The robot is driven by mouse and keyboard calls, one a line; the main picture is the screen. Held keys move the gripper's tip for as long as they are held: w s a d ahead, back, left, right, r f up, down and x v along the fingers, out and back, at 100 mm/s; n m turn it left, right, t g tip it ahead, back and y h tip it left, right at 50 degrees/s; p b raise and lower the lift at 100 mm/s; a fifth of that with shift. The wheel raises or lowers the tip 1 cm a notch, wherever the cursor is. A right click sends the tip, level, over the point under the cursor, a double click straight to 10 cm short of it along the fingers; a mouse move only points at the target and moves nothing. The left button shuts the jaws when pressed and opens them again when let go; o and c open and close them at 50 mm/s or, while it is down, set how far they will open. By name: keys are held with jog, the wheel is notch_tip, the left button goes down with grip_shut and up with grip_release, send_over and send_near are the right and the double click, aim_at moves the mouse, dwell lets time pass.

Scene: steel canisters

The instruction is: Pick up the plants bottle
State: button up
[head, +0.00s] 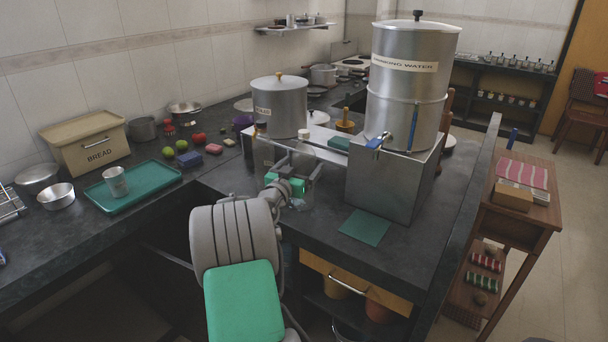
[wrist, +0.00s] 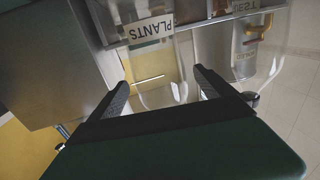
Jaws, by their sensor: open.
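The plants bottle (wrist: 158,62) is clear and shows in the wrist view with a white "PLANTS" label, upside down in that picture. In the head view a clear bottle with a pale cap (head: 304,157) stands on the dark counter by the metal stand. My gripper (head: 298,187) is beside this bottle, low down, and partly covers it. In the wrist view my gripper (wrist: 160,88) is open, with its dark fingers on either side of the bottle's lower picture area. I cannot tell whether either finger touches it.
A steel "DRINKING WATER" canister (head: 408,80) stands on a metal box (head: 388,184) to the right. Another steel canister (head: 279,108) is close behind the bottle. A green mat (head: 365,227) lies on the counter. A teal tray (head: 132,190) is at left.

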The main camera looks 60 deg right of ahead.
jog(key=shift+d, duration=1.1)
jog(key=shift+w, duration=0.1)
grip_shut()
jog(key=shift+r, duration=0.15)
